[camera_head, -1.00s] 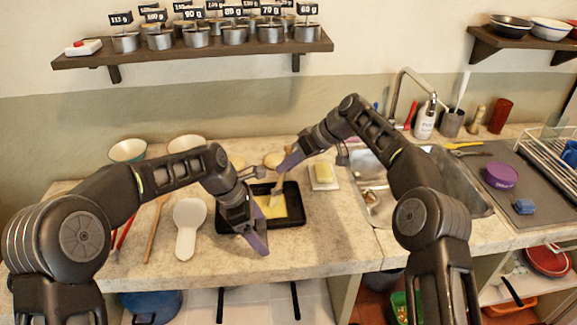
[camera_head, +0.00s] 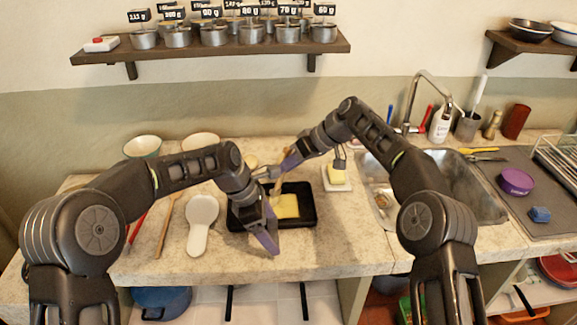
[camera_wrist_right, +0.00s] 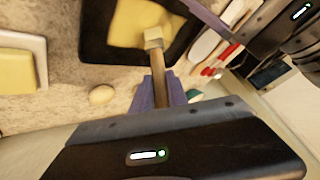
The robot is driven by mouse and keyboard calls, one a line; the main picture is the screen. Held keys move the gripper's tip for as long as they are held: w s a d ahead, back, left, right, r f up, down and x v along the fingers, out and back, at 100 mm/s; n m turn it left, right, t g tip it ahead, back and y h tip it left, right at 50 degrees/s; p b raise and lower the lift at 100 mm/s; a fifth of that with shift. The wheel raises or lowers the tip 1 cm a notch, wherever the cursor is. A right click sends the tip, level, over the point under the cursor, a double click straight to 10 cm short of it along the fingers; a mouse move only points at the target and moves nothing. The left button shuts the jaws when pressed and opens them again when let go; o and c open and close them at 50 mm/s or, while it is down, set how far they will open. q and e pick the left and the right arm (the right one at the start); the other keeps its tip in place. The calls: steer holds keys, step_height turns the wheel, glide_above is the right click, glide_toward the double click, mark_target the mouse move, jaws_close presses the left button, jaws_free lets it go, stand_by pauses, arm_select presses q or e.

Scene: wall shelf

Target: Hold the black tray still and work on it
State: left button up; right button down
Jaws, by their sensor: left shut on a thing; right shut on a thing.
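The black tray (camera_head: 308,221) lies on the counter with a flat yellow piece (camera_head: 288,207) in it. My left gripper (camera_head: 267,232) is shut on the tray's near edge, at the left of the yellow piece. Its purple finger also shows at the top of the right wrist view (camera_wrist_right: 205,14). My right gripper (camera_head: 286,163) is shut on the wooden handle of a brush (camera_wrist_right: 158,75), above the tray's far side. The brush's pale head overlaps the yellow piece in the right wrist view; I cannot tell whether it touches.
A butter block on a white dish (camera_head: 337,186) stands right of the tray, before the sink (camera_head: 455,190). A white spoon rest (camera_head: 200,225) and wooden spoon (camera_head: 165,228) lie left. An egg (camera_wrist_right: 102,95) lies beyond the tray. A shelf of canisters (camera_head: 215,48) hangs above.

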steer(key=shift+a, duration=1.9)
steer(key=shift+a, duration=0.1)
steer(key=shift+a, duration=1.85)
steer(key=shift+w+f, duration=0.1)
steer(key=shift+w, duration=0.5)
